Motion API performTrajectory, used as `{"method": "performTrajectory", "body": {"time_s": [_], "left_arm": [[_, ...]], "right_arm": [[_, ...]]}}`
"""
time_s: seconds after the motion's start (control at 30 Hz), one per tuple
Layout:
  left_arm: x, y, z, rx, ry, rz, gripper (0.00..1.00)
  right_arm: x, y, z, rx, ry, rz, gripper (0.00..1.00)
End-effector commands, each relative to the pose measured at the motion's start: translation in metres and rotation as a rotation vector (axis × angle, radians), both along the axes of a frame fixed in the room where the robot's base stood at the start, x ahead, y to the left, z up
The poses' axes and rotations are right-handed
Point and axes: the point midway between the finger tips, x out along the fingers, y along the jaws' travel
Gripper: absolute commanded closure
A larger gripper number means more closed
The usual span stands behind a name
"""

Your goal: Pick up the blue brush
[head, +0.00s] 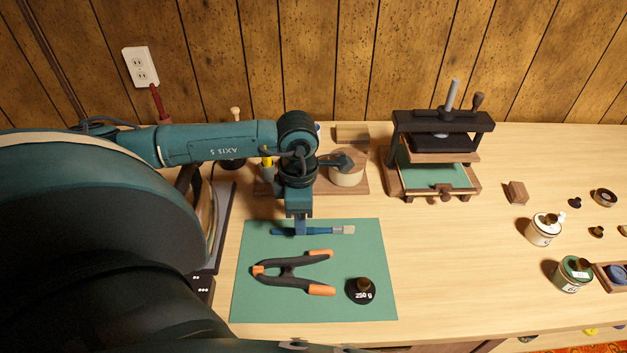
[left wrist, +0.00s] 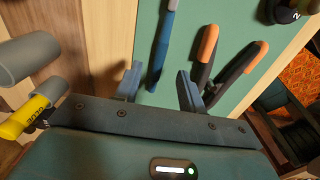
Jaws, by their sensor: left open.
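The blue brush (head: 318,231) lies flat on the green mat (head: 375,260) near its far edge, with its handle to the left and its pale bristles to the right. My left gripper (head: 300,224) points down over the brush handle and hides part of it. In the left wrist view my left gripper (left wrist: 158,72) is open, and the blue handle of the brush (left wrist: 162,48) shows between its two fingers, with gaps on both sides. My right gripper is not in view.
A black and orange clamp (head: 290,270) lies on the mat, nearer the front than the brush. A black 250 g weight (head: 361,291) stands to its right. A wooden stand (head: 347,177) is behind the brush, and a press (head: 440,150) is at the back right.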

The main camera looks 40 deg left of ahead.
Motion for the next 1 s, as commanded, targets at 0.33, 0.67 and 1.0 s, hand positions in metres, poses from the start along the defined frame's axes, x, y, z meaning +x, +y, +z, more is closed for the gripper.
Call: {"method": "performTrajectory", "body": {"time_s": [0.33,0.67,1.0], "left_arm": [[0.000,0.001,-0.038,-0.001,0.001,-0.001,0.60],[0.000,0.001,-0.038,-0.001,0.001,0.000,0.72],[0.000,0.001,-0.037,-0.001,0.001,0.000,1.00]], "right_arm": [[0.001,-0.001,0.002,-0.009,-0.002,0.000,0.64],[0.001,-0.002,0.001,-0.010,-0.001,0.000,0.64],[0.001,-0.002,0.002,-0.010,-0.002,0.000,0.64]]}}
